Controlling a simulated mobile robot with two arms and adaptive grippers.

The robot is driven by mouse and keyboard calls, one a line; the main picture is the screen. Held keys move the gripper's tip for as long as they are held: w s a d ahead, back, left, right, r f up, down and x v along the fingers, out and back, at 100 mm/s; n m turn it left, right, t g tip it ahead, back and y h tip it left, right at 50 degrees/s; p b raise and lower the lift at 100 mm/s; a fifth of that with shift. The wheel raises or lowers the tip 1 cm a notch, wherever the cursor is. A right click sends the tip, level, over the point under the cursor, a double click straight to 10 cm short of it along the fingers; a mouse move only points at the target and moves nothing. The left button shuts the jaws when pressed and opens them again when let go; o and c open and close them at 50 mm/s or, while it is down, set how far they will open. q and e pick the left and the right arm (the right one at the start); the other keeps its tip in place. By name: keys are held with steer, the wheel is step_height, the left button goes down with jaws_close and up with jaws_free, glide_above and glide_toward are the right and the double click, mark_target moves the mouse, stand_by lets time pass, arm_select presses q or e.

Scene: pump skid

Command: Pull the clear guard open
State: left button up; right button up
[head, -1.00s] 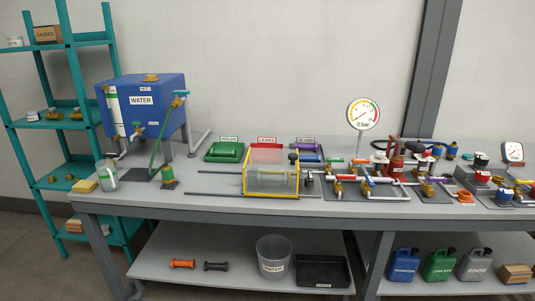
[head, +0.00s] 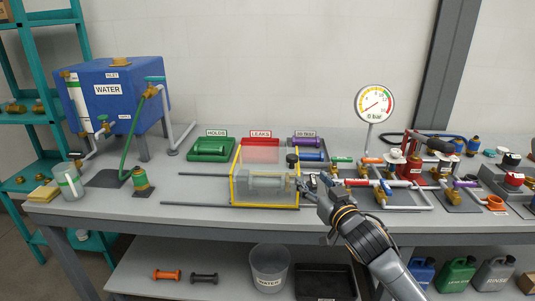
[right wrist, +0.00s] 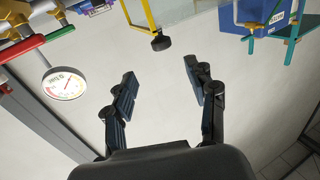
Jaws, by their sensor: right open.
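The clear guard (head: 265,206) is a see-through box with a yellow frame, standing on the bench in the middle of the head view. A grey cylinder shows through its panel. A black knob (head: 292,160) stands at its upper right corner. In the right wrist view the knob (right wrist: 161,43) hangs from the yellow frame (right wrist: 138,18), beyond the fingertips. My right gripper (head: 314,184) is just right of the guard and lower in the picture than the knob. Its fingers (right wrist: 160,76) are spread and empty in the right wrist view. My left gripper does not show.
Two thin rails (head: 195,205) run left from the guard over clear bench. Pipework with valves (head: 385,185) and a pressure gauge (head: 375,102) crowd the right side. A blue water tank (head: 120,95) stands left.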

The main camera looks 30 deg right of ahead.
mark_target(295, 159)
steer(key=w, duration=0.4)
steer(key=w+d+p, duration=0.1)
steer(key=w, duration=0.4)
steer(key=w+d, duration=0.1)
steer(key=w, duration=0.3)
steer(key=shift+w+r, duration=0.15)
steer(key=shift+r, duration=0.15)
steer(key=shift+c, duration=0.4)
jaws_close()
